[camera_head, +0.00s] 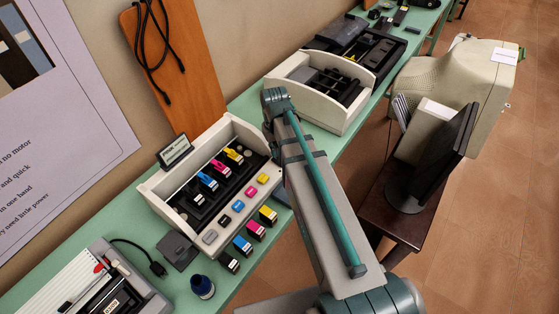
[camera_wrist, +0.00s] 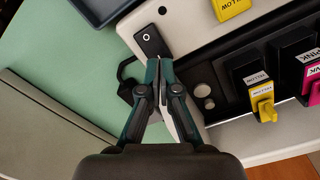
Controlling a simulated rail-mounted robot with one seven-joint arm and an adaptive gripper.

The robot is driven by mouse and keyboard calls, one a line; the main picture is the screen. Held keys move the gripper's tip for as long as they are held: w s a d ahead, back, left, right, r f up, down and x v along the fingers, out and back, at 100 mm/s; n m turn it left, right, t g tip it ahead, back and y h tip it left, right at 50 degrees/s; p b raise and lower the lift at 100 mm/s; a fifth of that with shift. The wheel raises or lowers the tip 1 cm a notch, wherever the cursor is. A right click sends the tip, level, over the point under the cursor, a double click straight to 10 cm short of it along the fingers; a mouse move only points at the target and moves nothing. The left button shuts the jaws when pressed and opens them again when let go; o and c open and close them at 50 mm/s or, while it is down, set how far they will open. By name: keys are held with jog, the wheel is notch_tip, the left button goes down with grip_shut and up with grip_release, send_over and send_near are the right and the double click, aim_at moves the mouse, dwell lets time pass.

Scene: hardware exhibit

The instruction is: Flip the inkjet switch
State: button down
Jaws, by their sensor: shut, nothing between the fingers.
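The inkjet exhibit is an off-white box (camera_head: 158,196) with a dark inside and colored cartridges, on the green table in the head view. In the wrist view, its switch (camera_wrist: 150,38) is a black rocker marked with a white "O", on the pale panel (camera_wrist: 125,28). My gripper (camera_wrist: 159,63) is shut and empty. Its fingertips are at the lower edge of the switch in that view; I cannot tell whether they touch it. In the head view, my arm hides the switch and the gripper.
Yellow (camera_wrist: 262,95) and pink cartridges stand right of the gripper in the wrist view. In the head view, a second off-white box (camera_head: 335,120) stands behind my arm. Loose cartridges (camera_head: 243,246) and an ink bottle (camera_head: 203,287) lie near the front edge of the table (camera_head: 60,226).

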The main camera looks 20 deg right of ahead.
jog(key=shift+f+b, duration=0.6)
jog(key=shift+f, duration=0.6)
dwell(0.6)
jog(key=shift+r, duration=0.15)
jog(key=shift+r+p, duration=2.55)
jog(key=shift+r, duration=0.9)
